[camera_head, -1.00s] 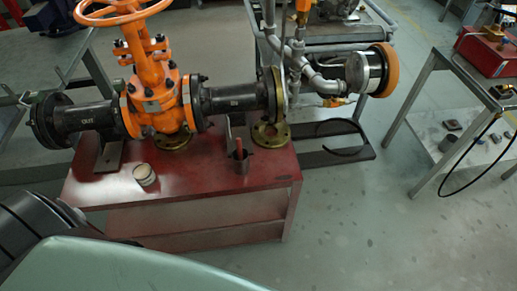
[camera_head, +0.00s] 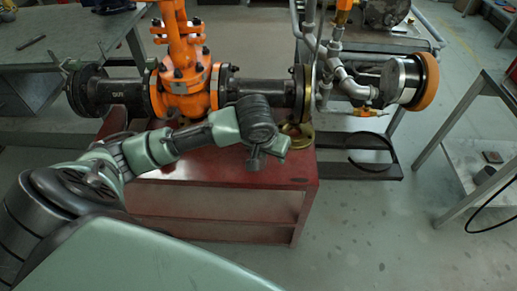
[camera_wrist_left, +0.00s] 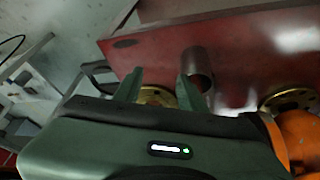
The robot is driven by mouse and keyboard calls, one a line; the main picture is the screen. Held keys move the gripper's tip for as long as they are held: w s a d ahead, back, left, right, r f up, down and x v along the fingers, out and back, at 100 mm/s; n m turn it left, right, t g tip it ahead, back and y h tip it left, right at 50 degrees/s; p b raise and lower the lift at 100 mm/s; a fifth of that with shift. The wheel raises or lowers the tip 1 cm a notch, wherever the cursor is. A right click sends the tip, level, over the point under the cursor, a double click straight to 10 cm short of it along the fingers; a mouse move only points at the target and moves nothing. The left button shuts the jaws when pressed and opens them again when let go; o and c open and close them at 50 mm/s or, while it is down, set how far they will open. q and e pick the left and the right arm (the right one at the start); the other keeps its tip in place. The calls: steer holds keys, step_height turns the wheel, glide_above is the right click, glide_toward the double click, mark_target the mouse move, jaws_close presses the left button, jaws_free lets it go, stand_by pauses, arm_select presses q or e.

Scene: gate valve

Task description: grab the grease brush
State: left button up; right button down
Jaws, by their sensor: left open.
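My left gripper (camera_head: 278,146) is over the right part of the red bench top, in front of the pipe. A dark cylindrical cup (camera_wrist_left: 197,65) stands on the bench beside the right-hand finger. It looks apart from the fingers, but the exact gap cannot be told. I cannot make out the grease brush now. In the head view my arm hides the place of the cup. My right gripper is not in view.
The red bench (camera_head: 225,205) carries an orange gate valve (camera_head: 186,85) on a black pipe close behind my arm. A brass flange (camera_head: 297,137) lies near the gripper. Pipework and an orange-rimmed wheel (camera_head: 426,80) are at the right. The floor (camera_head: 380,230) front right is clear.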

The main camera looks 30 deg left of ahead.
arm_select(q)
steer(key=a+r+n+y, duration=0.2)
steer(key=a+r+n, duration=0.1)
steer(key=a+r, duration=0.25)
steer(key=x, duration=0.8)
steer(key=shift+w+r, duration=0.1)
steer(key=shift+w, duration=0.25)
jaws_close()
